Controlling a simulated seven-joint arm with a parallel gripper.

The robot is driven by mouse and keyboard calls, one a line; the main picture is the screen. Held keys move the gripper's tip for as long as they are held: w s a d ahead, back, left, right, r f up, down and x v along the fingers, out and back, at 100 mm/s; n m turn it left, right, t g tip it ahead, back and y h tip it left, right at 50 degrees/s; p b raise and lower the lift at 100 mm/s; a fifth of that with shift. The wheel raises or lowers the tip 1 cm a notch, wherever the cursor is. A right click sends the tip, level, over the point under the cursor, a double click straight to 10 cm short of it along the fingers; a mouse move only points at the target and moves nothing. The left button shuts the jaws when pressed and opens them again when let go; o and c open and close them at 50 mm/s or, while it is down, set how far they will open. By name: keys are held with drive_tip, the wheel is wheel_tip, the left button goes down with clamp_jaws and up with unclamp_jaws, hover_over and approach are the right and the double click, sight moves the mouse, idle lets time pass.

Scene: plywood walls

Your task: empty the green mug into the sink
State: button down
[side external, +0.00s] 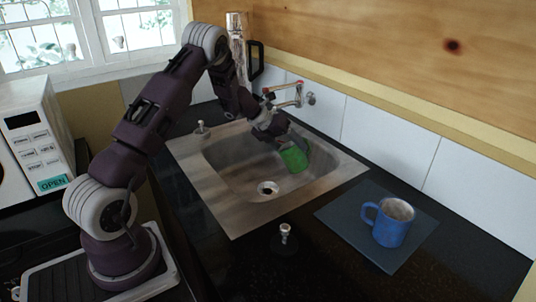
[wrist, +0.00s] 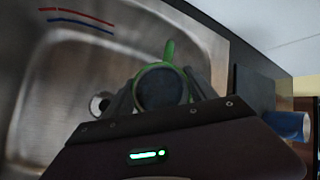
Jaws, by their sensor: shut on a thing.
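The green mug (side external: 294,157) is tilted over the sink (side external: 215,198) in the side view, over the right part of the basin. My gripper (side external: 283,140) is shut on the mug. In the wrist view, the mug (wrist: 161,86) sits between the fingers of my gripper (wrist: 160,95), with its round dark face toward the camera and its green handle pointing up. I cannot tell whether anything is in it. The sink's drain (side external: 267,188) is bare and shows no liquid; it also shows at the left of the wrist view.
A blue mug (side external: 391,222) with pale contents stands on a dark square mat (side external: 345,215) right of the sink. A tap (side external: 288,98) is on the wall behind the basin. A microwave (side external: 35,140) stands at the left. The front dark counter has a small metal knob (side external: 285,232).

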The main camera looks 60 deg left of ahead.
drive_tip(key=shift+s+a+r+t+h, duration=0.25)
drive_tip(key=shift+s+a+t+h, duration=0.15)
drive_tip(key=shift+a+h, duration=0.2)
idle(0.3)
drive_tip(key=shift+s+a+r+n+t+h, duration=0.1)
drive_tip(key=shift+a+r+n+t+h, duration=0.2)
drive_tip(key=shift+t+h, duration=0.15)
idle(0.6)
drive_tip(key=shift+s+a+r+n+t+h+b, duration=0.2)
drive_tip(key=shift+r+n+t+h, duration=0.1)
drive_tip(key=shift+t+h, duration=0.5)
drive_tip(key=shift+s+a+r+n+t+h+b, duration=0.15)
drive_tip(key=shift+r+n+t+h, duration=0.15)
drive_tip(key=shift+t+h, duration=0.4)
idle(2.3)
drive_tip(key=shift+s+a+r+n+t+h, duration=0.1)
drive_tip(key=shift+s+a+n+t+h, duration=0.35)
drive_tip(key=shift+a+t+h, duration=0.35)
idle(0.9)
drive_tip(key=shift+b, duration=0.5)
